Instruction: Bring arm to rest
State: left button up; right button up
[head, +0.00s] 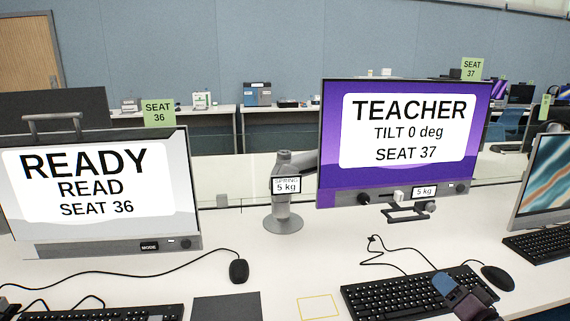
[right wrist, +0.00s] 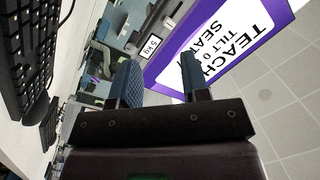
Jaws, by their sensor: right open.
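My right gripper (head: 453,290) shows at the bottom right in the head view, in front of the keyboard (head: 385,297) of seat 37. In the right wrist view its two blue-padded fingers (right wrist: 160,78) stand apart with nothing between them. The purple monitor (head: 330,190) reads "TEACHER, TILT 0 deg, SEAT 37"; part of it also shows in the right wrist view (right wrist: 165,75), tilted by the camera's angle. My left gripper is in neither view.
A white monitor (head: 110,235) reading "READY READ SEAT 36" stands at left. A grey "SPRING 5 kg" post (head: 283,205) stands between the monitors. Mice (head: 238,271) and cables lie on the white desk (head: 260,265). Another monitor (head: 545,185) stands at the right edge.

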jog(key=s+a+f+n+g+h+p, duration=0.1)
jog(key=s+a+f, duration=0.3)
jog(key=s, duration=0.6)
jog(key=s+a+f+n+g+h+p, duration=0.1)
jog(key=s+a+f+n+g, duration=0.2)
jog(key=s+f, duration=0.4)
jog(key=s+a+f+n+g+h+p, duration=0.1)
jog(key=s+a+f+n+g, duration=0.2)
jog(key=s, duration=1)
jog(key=a+f+n, duration=0.1)
jog(key=a+f, duration=0.2)
jog(key=shift+s+a, duration=0.15)
jog(key=shift+s, duration=0.2)
